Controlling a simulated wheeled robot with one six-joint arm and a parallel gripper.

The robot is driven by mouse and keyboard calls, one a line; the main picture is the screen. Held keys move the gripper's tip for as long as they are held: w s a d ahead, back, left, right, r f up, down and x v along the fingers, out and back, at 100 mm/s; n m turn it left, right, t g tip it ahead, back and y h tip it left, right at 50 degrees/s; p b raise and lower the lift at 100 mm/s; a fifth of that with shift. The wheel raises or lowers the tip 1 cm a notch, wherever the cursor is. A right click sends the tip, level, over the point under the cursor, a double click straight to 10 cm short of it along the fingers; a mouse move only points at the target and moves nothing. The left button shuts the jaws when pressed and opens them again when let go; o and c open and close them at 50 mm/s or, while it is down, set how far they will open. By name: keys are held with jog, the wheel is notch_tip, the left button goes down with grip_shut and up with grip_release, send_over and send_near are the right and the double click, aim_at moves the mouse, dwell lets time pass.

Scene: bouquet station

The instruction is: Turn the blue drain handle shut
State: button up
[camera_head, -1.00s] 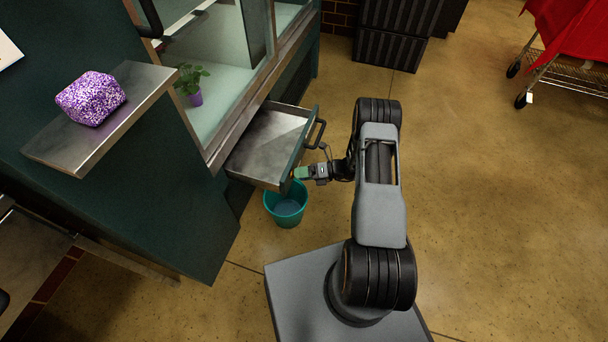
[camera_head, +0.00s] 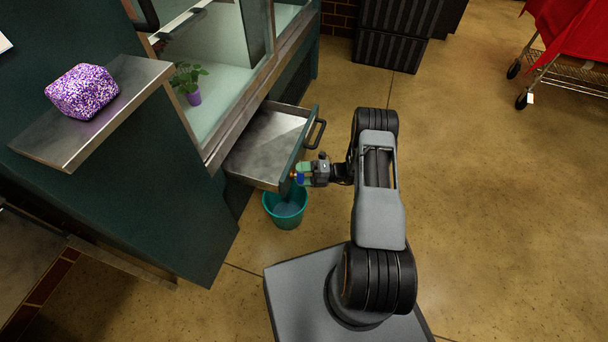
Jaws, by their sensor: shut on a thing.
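The blue drain handle (camera_head: 300,181) shows as a small blue bit at the front of the pulled-out metal drawer (camera_head: 262,146), by a small brass-coloured spot. My gripper (camera_head: 302,174) is at the drawer's front face, with its green-tipped fingers shut on the handle. The fingers hide most of the handle, so its exact angle cannot be told. A teal bucket (camera_head: 285,211) stands on the floor right below, with bluish contents or a bluish bottom.
The drawer's dark pull bar (camera_head: 316,133) sticks out just behind my gripper. A shelf (camera_head: 140,92) with a purple speckled block (camera_head: 83,91) juts out at left. A potted plant (camera_head: 189,83) stands in the cabinet. The floor at right is open up to a red-draped cart (camera_head: 570,40).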

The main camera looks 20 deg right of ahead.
jog(key=shift+s, duration=0.1)
jog(key=o, duration=0.9)
jog(key=shift+d, duration=0.15)
jog(key=p+v, duration=0.1)
jog(key=v, duration=1.2)
jog(key=shift+d+f+p, duration=0.1)
jog(key=shift+d+p, duration=0.2)
jog(key=shift+p, duration=0.05)
